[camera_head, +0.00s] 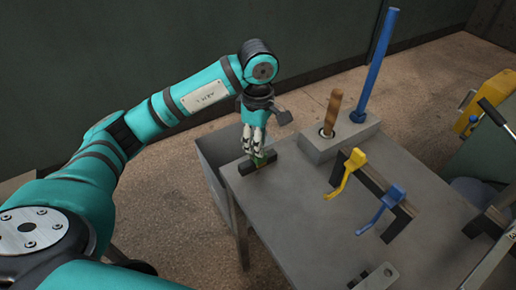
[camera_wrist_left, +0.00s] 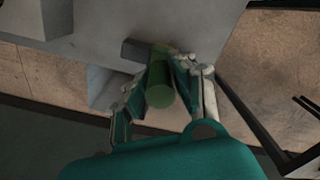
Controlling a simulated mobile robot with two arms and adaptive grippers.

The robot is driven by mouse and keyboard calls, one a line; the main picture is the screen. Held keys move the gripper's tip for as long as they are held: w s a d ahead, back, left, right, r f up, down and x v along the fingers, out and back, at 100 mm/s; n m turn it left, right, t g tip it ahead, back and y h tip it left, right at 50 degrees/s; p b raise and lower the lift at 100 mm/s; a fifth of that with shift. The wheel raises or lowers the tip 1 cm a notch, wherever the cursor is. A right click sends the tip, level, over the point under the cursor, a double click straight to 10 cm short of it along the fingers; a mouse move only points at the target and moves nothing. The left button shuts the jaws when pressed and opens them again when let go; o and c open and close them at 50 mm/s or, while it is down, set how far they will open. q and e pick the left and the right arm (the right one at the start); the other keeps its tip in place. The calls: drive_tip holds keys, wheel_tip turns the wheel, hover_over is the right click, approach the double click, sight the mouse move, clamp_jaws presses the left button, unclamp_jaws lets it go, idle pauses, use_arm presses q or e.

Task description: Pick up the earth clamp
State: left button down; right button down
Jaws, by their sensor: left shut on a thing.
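The earth clamp appears to be the green cylindrical piece (camera_wrist_left: 159,85) between my left fingers in the left wrist view. A little of its green (camera_head: 259,161) shows under the fingers in the head view. My left gripper (camera_head: 256,150) points down at the far left corner of the table and is shut on this green piece. In the left wrist view the fingers (camera_wrist_left: 163,84) stand on either side of it. A dark block (camera_head: 250,167) lies at its lower end on the tabletop. I cannot tell whether the green piece touches it. My right gripper is out of view.
A grey block (camera_head: 318,148) holds a wooden handle (camera_head: 332,112) and a tall blue rod (camera_head: 376,65). A dark rack (camera_head: 374,180) carries a yellow hook (camera_head: 346,174) and a blue hook (camera_head: 386,203).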

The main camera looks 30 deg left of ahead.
use_arm(q)
drive_tip(key=shift+r, duration=0.1)
drive_tip(key=shift+r, duration=0.4)
drive_tip(key=r, duration=0.2)
drive_tip(key=shift+s+d+r+b, duration=0.3)
drive_tip(key=shift+s+r+b, duration=0.05)
drive_tip(key=shift+s, duration=0.05)
drive_tip(key=s+d+r+b, duration=0.1)
drive_tip(key=s+d, duration=0.6)
drive_tip(key=s, duration=0.6)
drive_tip(key=shift+d+r, duration=0.2)
